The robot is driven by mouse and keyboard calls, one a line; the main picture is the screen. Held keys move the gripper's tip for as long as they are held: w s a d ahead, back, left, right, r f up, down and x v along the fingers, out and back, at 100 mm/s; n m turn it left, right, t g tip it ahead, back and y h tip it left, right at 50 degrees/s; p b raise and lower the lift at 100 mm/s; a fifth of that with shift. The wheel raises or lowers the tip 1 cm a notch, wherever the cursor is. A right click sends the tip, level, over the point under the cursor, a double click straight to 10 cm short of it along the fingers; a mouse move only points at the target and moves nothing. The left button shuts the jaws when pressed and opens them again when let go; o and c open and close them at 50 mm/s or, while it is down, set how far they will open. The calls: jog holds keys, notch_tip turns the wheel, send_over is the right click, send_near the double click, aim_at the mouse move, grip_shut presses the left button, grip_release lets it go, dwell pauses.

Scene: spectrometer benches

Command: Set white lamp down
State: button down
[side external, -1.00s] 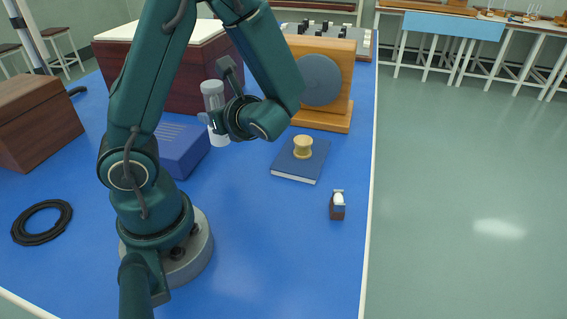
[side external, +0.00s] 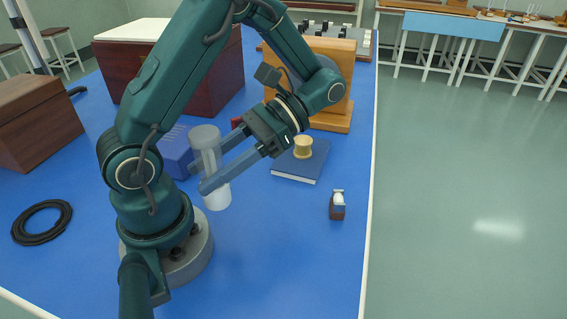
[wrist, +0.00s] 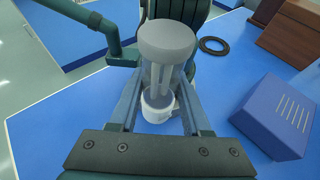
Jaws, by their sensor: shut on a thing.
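The white lamp (side external: 205,145) is a cylinder with a grey cap, a clear middle and a white base. It stands close to upright, right of my arm's base in the side external view. My gripper (side external: 204,173) is shut on it, with one finger on either side. In the wrist view the lamp (wrist: 167,42) shows between the two fingers of my gripper (wrist: 160,103), its cap towards the camera. The lamp's base is over the blue table (side external: 275,245); I cannot tell whether it touches. The near finger hides part of its lower half.
A blue box (side external: 174,150) stands just behind the lamp. A dark blue book (side external: 298,169) with a brass spool (side external: 303,147) on it lies to the right. A small brown-and-white item (side external: 337,205) stands near the right edge. The front middle of the table is clear.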

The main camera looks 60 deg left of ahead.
jog(key=w+d+r+n+t+h, duration=0.2)
jog(key=w+d+n+t+h, duration=0.1)
jog(key=w+d+n+h, duration=0.5)
jog(key=shift+h, duration=0.3)
jog(key=shift+s+d+f, duration=0.75)
jog(key=shift+d+f, duration=0.75)
jog(key=shift+f, duration=0.25)
jog(key=shift+s+d+f, duration=0.8)
jog(key=shift+d+f, duration=0.65)
jog(key=shift+f, duration=0.35)
jog(key=shift+s+d+f, duration=0.75)
jog(key=shift+d+f, duration=0.75)
jog(key=shift+f, duration=0.25)
jog(key=shift+f, duration=0.1)
jog(key=shift+c, duration=1.8)
grip_release()
